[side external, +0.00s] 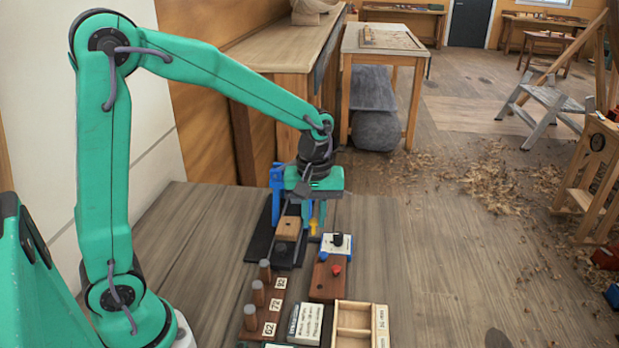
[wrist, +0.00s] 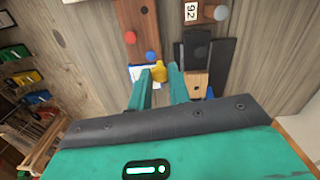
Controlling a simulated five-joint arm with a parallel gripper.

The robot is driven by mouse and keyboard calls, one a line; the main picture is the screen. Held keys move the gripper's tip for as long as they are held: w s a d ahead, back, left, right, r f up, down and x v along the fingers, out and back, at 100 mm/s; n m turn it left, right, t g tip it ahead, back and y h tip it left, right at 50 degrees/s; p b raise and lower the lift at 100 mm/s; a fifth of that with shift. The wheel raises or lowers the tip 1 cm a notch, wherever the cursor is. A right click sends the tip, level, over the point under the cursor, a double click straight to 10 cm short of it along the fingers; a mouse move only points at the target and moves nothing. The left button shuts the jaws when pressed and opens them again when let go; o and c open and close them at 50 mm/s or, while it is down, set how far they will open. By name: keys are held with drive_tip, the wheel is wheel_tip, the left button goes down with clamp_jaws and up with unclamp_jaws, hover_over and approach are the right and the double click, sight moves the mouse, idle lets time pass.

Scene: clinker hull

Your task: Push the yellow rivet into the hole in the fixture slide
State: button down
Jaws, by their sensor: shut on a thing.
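The yellow rivet (side external: 313,226) is held between the fingertips of my gripper (side external: 314,208), which points down just right of the fixture. In the wrist view the rivet (wrist: 158,72) shows at the tips of my gripper (wrist: 160,80). The fixture has a black base (side external: 260,240), a blue upright (side external: 277,183) and a wooden slide (side external: 288,228). In the wrist view the slide (wrist: 197,84) lies just right of the fingers, apart from the rivet. The hole in the slide is too small to make out clearly.
A white plate with a black knob (side external: 337,241) and a brown block with a red button (side external: 329,278) stand close by. A numbered rack with pegs (side external: 265,302) and a divided wooden box (side external: 356,318) are nearer the front. The bench right of them is clear.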

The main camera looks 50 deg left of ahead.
drive_tip(key=w+a+n, duration=0.2)
drive_tip(key=a, duration=1.1)
drive_tip(key=shift+w+a+f, duration=0.2)
drive_tip(key=shift+a+f, duration=0.05)
drive_tip(key=shift+a, duration=0.05)
drive_tip(key=shift+f, duration=0.15)
drive_tip(key=shift+f, duration=2.75)
drive_tip(key=shift+f, duration=1.2)
drive_tip(key=c, duration=1.2)
unclamp_jaws()
drive_tip(key=shift+c, duration=0.2)
wheel_tip(320, 180, up, 8)
